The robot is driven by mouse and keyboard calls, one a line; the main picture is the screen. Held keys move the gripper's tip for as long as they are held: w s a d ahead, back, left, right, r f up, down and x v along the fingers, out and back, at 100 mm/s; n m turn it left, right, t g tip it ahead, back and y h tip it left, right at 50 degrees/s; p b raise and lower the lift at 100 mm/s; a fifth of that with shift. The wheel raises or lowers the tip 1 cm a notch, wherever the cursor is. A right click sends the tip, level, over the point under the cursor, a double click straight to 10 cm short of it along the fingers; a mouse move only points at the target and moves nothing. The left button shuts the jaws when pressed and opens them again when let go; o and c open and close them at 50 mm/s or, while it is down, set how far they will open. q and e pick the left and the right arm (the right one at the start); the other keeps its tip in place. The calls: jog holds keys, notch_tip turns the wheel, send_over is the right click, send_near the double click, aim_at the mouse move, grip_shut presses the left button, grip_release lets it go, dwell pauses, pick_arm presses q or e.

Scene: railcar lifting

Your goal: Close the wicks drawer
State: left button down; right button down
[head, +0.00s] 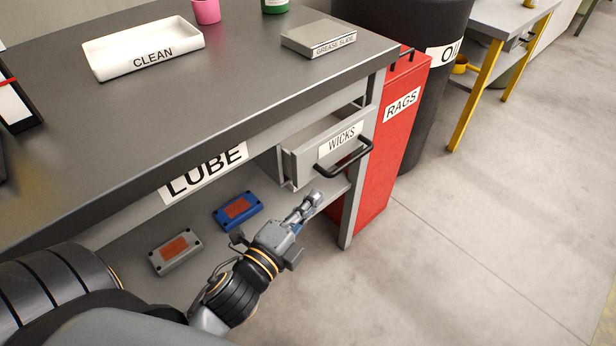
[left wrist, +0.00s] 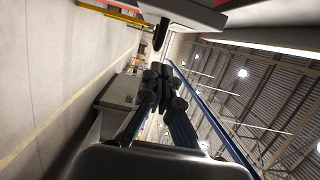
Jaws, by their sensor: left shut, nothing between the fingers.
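The wicks drawer (head: 325,152) is a grey drawer under the right end of the workbench, with a white WICKS label and a black bar handle (head: 346,159). It stands partly pulled out, with its side wall and a gap at the top showing. My left gripper (head: 313,199) is shut and empty, below and in front of the drawer, apart from the handle. In the left wrist view the shut fingers (left wrist: 164,82) point up the picture, and a pale edge with a dark bar (left wrist: 160,35), probably the drawer's handle, lies beyond them. My right gripper is not in view.
Blue (head: 238,211) and grey (head: 175,251) cases lie on the lower shelf. A red RAGS bin (head: 387,165) stands right of the drawer. The floor in front is clear.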

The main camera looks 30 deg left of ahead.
aim_at(290, 167)
pick_arm(q)
jog(key=w, duration=0.1)
jog(key=w+a, duration=0.1)
jog(key=w, duration=0.1)
jog(key=w+a, duration=0.1)
jog(key=shift+w+a, duration=0.25)
jog(key=shift+w, duration=0.1)
jog(key=shift+w+a, duration=0.15)
jog(key=shift+a, duration=0.3)
jog(key=a, duration=0.1)
jog(key=w+a, duration=0.1)
jog(key=a, duration=0.1)
jog(key=a+p, duration=0.1)
jog(key=shift+w+a, duration=0.2)
jog(key=shift+w, duration=0.15)
jog(key=shift+r, duration=0.1)
jog(key=shift+a, duration=0.1)
